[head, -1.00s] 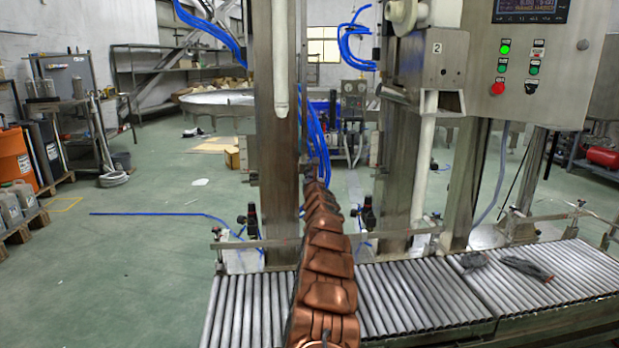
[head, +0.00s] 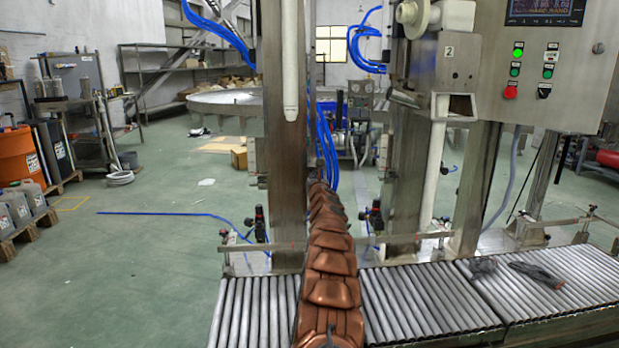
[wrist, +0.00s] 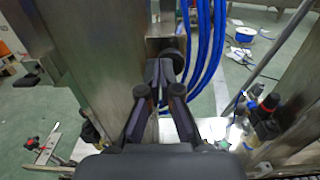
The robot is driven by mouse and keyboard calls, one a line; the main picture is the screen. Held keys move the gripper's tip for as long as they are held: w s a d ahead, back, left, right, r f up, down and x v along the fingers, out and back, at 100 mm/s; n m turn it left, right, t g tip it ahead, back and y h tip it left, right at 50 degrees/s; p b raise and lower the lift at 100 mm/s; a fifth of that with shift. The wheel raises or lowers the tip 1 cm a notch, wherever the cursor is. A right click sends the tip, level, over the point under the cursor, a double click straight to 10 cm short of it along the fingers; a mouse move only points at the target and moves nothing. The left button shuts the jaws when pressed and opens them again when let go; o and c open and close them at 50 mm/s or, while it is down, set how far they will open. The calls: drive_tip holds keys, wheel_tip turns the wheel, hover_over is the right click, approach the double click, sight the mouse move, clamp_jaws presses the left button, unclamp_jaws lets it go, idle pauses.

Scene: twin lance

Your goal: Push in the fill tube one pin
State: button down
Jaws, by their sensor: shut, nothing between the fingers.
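Fill tube one appears to be the white tube (head: 290,70) hanging upright in front of the left steel column (head: 288,170) in the head view. A second white tube (head: 433,165) hangs below the housing marked 2. In the wrist view my gripper (wrist: 158,72) is shut and empty, beside the column's steel face (wrist: 85,60). A dark round knob (wrist: 173,60), possibly the pin, sits just beyond the fingertips. I cannot tell if they touch. My copper-coloured arm hides the gripper in the head view.
A roller conveyor (head: 420,300) crosses the front, with dark items (head: 535,272) on its right part. Blue hoses (wrist: 205,50) hang close to the right of my gripper. A control box (head: 545,65) stands at right. Green floor is open at left.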

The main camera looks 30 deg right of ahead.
drive_tip(key=d+b+v, duration=0.1)
drive_tip(key=b+v, duration=1.3)
drive_tip(key=shift+s+r+b, duration=0.3)
drive_tip(key=shift+b, duration=0.1)
idle(1.5)
